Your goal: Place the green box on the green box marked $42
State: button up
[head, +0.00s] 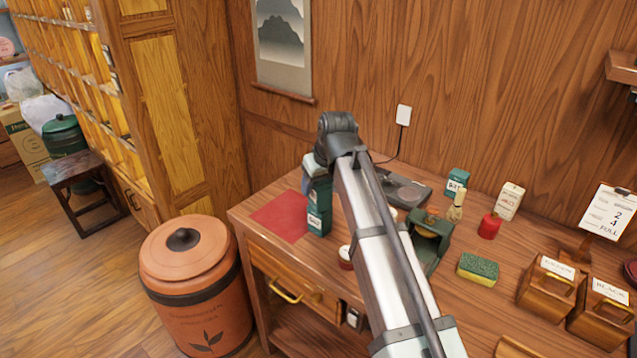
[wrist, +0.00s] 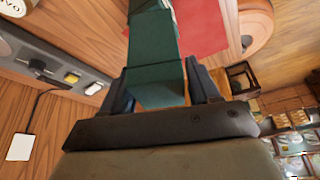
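A dark green box (wrist: 155,70) sits between my gripper's two fingers in the wrist view, with a finger against each side. In the head view, my gripper (head: 314,172) is at the back left of the table, its fingers partly hidden by the arm. The held green box (head: 320,192) is upright there, directly above another green box (head: 318,222) with a pale label. I cannot tell whether the two touch or a thin gap remains. Another green box (head: 457,183) with a white label stands farther right. The price markings are too small to read.
A red mat (head: 280,216) lies left of the stacked boxes. A dark scale (head: 404,190), a red bottle (head: 490,225), a white carton (head: 509,201), a sponge (head: 478,268) and wooden label boxes (head: 549,285) stand to the right. A terracotta bin (head: 195,300) is beside the table.

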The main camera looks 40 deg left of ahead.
jog(key=shift+o, duration=1.2)
jog(key=shift+r, duration=0.1)
jog(key=v, duration=1.2)
